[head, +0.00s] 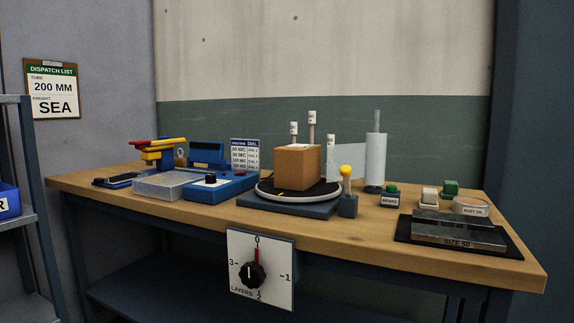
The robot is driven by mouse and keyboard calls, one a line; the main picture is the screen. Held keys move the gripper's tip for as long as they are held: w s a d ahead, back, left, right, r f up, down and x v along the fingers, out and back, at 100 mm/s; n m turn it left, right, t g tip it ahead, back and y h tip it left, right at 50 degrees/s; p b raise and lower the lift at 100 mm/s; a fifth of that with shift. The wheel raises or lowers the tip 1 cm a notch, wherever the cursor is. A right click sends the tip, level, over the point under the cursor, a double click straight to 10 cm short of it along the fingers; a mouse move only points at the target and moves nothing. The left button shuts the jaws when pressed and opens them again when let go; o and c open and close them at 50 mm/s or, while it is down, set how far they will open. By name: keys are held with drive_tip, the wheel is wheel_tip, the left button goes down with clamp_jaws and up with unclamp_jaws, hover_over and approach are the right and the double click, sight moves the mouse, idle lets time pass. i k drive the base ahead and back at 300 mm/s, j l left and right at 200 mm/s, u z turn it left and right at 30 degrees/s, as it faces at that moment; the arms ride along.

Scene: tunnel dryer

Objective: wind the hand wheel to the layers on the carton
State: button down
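The hand wheel (252,276) is a black knob on a white square plate (279,299) fixed to the front of the bench. The plate reads LAYERS, with 0 at the top, 1 at the right, 3 at the left and a partly hidden mark at the bottom. A red pointer stands up from the knob toward 0. The brown carton (298,168) sits on a round turntable (271,196) with a dark base. I cannot make out a layer count on the carton's visible faces. My gripper is not in view.
The wooden bench (380,241) also holds a blue device (232,184), a yellow-knobbed lever (347,192), a white film roll (376,160), a green-topped button box (391,197) and metal blocks (458,230). A dispatch list (53,88) hangs on the left wall. Space before the dial looks clear.

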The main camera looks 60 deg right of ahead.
sight(252, 274)
drive_tip(key=i+z, duration=0.25)
drive_tip(key=z, duration=0.2)
drive_tip(key=i+j+z, duration=0.15)
drive_tip(key=z, duration=0.3)
drive_tip(key=i+j+z, duration=0.2)
drive_tip(key=z, duration=0.2)
drive_tip(key=i+j+z, duration=0.25)
drive_tip(key=z, duration=0.2)
drive_tip(key=i+j+z, duration=0.1)
drive_tip(key=j+z, duration=0.35)
drive_tip(key=i+j+z, duration=0.15)
drive_tip(key=j+z, duration=0.35)
drive_tip(key=i+j+z, duration=0.1)
drive_tip(key=j+z, duration=0.25)
drive_tip(key=z, duration=0.15)
drive_tip(key=j+z, duration=0.5)
